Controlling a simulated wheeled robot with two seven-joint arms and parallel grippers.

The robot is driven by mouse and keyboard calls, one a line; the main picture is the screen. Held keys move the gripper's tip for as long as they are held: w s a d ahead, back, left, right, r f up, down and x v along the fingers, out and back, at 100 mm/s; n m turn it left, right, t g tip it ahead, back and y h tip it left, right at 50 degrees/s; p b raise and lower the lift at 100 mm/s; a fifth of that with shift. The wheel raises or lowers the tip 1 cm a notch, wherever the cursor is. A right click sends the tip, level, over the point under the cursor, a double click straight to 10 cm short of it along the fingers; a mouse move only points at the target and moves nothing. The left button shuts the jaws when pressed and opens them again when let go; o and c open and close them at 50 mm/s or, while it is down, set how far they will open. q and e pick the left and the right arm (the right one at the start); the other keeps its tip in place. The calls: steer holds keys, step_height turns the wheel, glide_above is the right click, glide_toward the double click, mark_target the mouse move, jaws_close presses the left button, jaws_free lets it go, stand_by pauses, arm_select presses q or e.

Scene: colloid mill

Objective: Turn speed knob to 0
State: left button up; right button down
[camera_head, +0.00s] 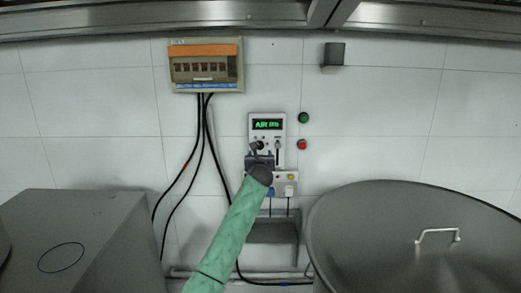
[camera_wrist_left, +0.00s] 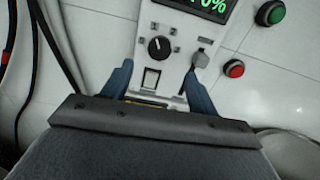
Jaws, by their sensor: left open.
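The speed knob (camera_wrist_left: 159,48) is a round black dial with a white pointer mark on the white control panel (camera_wrist_left: 180,25). In the left wrist view it lies ahead of my left gripper (camera_wrist_left: 158,82), between the lines of its two blue fingers. The fingers are open, apart, with nothing between them that they hold. In the head view my left gripper (camera_head: 259,150) is in front of the panel (camera_head: 281,121), at the end of the green-sleeved arm, and covers part of the panel's lower area. The green display (camera_head: 268,125) sits above the knob. My right gripper is not seen.
A green button (camera_head: 303,118) and a red button (camera_head: 302,144) are right of the panel. A breaker box (camera_head: 206,65) with hanging black cables is at upper left. A grey metal housing (camera_head: 85,235) and a large round lid (camera_head: 400,235) stand in front on either side.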

mark_target(259, 147)
arm_select(q)
steer(key=w+p, duration=0.2)
steer(key=w, duration=0.4)
steer(key=shift+w, duration=0.95)
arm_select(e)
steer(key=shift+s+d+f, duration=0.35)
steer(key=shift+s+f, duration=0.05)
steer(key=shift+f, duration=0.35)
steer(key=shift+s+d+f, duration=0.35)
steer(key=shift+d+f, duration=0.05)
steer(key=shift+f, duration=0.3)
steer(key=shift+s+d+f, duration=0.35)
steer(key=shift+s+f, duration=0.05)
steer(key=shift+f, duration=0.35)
arm_select(q)
steer(key=shift+c, duration=0.5)
steer(key=c, duration=0.9)
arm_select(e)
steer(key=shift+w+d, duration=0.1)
